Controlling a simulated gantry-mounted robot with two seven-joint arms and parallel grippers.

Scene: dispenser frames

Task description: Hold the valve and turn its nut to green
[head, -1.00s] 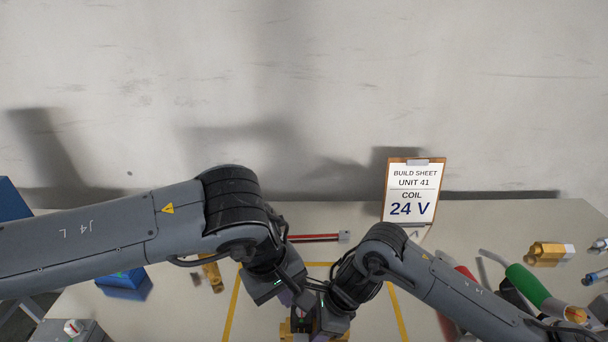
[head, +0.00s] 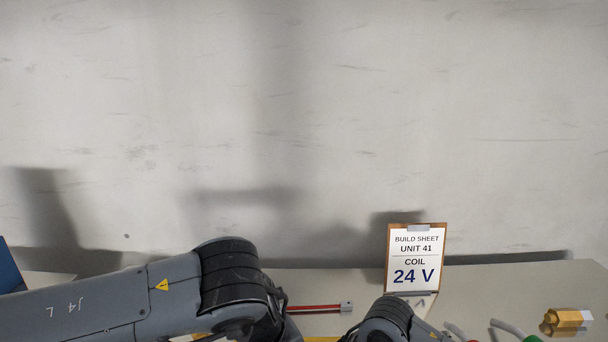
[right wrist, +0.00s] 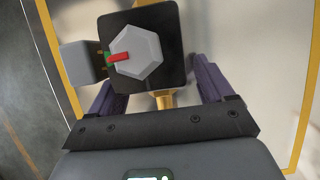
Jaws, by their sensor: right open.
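The valve shows in the right wrist view as a black square body (right wrist: 173,82) with a pale grey hexagonal nut (right wrist: 143,55) on top. A red bar (right wrist: 119,57) on the nut points left, and a small green patch (right wrist: 107,61) shows at its outer end. A brass stem (right wrist: 164,98) comes out of the body towards my right gripper (right wrist: 153,75). That gripper is open, its dark purple fingers apart on either side of the valve. A grey block (right wrist: 80,60) sits against the body's left side. My left gripper is out of the head view.
In the head view a clipboard (head: 415,258) reading "COIL 24 V" stands at the back of the table. A red rod (head: 314,308) lies left of it, a brass fitting (head: 567,318) at right. Yellow tape (right wrist: 298,130) marks the table near the valve.

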